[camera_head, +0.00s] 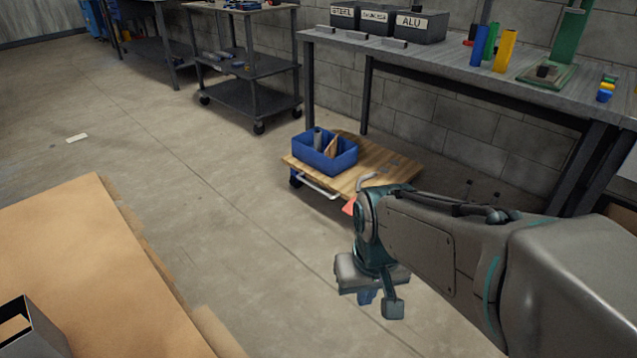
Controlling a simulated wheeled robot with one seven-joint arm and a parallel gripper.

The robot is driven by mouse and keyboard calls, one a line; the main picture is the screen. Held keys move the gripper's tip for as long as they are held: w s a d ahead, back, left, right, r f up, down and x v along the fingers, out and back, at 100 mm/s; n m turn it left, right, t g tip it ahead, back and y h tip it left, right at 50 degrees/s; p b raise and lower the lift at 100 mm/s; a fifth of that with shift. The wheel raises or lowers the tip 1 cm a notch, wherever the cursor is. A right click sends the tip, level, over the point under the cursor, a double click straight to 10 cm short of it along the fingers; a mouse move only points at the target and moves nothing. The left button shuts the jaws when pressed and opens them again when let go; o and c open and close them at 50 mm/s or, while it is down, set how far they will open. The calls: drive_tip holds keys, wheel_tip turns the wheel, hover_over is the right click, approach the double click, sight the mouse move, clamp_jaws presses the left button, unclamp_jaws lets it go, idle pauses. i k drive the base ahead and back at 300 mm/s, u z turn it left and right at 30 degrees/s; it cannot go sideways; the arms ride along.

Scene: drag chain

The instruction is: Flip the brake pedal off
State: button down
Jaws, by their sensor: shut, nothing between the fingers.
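A low wooden cart (375,160) stands on the floor beneath the edge of the workbench, with a white handle (318,188) on its near side. A small red part (349,207) shows at the cart's near edge, just left of my wrist; it looks like the brake pedal, but my arm partly hides it and its position up or down cannot be told. My gripper (368,297) points down over the floor, nearer to the camera than the cart. It is shut and empty, and appears apart from the red part.
A blue bin (325,151) holding parts sits on the cart. A dark shelf trolley (250,95) stands behind. A tan tabletop (85,270) fills the lower left.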

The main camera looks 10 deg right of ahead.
sight(348, 209)
drive_tip(key=i, duration=1.45)
drive_tip(key=z, duration=0.6)
